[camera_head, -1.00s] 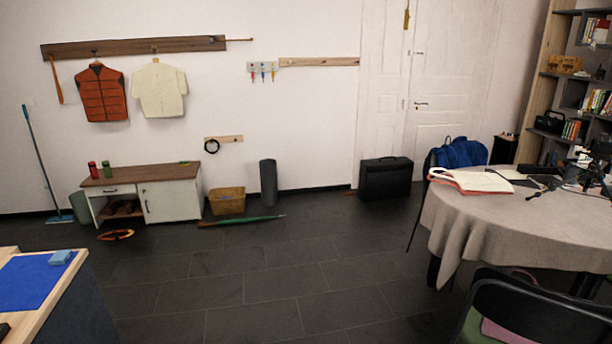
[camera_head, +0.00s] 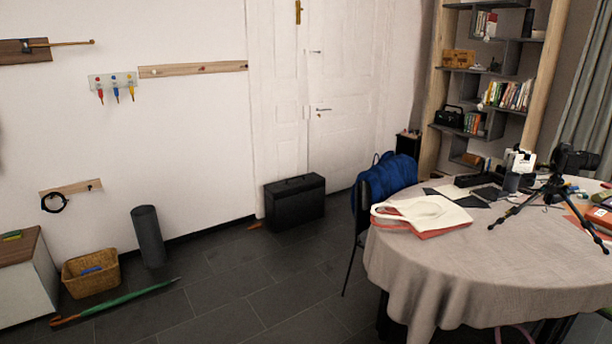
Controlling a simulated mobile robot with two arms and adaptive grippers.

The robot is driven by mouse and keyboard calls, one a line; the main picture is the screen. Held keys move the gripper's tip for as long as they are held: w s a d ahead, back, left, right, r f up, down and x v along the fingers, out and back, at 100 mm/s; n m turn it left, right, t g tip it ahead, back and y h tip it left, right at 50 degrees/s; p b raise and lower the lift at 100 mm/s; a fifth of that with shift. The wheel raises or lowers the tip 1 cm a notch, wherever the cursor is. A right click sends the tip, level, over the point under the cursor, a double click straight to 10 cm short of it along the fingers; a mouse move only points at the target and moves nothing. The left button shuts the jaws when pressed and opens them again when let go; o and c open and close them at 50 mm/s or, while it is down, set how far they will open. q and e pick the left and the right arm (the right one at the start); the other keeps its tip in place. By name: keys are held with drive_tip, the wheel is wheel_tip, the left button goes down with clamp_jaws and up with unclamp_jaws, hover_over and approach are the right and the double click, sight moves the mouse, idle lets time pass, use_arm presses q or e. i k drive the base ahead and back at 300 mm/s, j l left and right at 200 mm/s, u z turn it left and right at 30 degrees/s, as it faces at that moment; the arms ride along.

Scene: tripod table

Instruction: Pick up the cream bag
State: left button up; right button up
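The cream bag (camera_head: 424,212) lies flat on the left part of the round table (camera_head: 480,270), which has a beige cloth. Its handles loop over its top and left side, and a red edge shows along its lower side. Neither of my grippers is in view.
A black tripod (camera_head: 549,190) and several small items stand on the table to the right of the bag. A chair with a blue backpack (camera_head: 390,175) is behind the table's left edge. A black case (camera_head: 295,200) stands by the door.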

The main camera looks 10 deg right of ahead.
sight(427, 212)
drive_tip(key=i+l+z, duration=0.35)
drive_tip(key=i, duration=0.3)
drive_tip(key=i+z, duration=0.35)
drive_tip(key=i, duration=0.3)
drive_tip(key=i+j+z, duration=0.15)
drive_tip(key=i+z, duration=0.2)
drive_tip(key=i, duration=0.3)
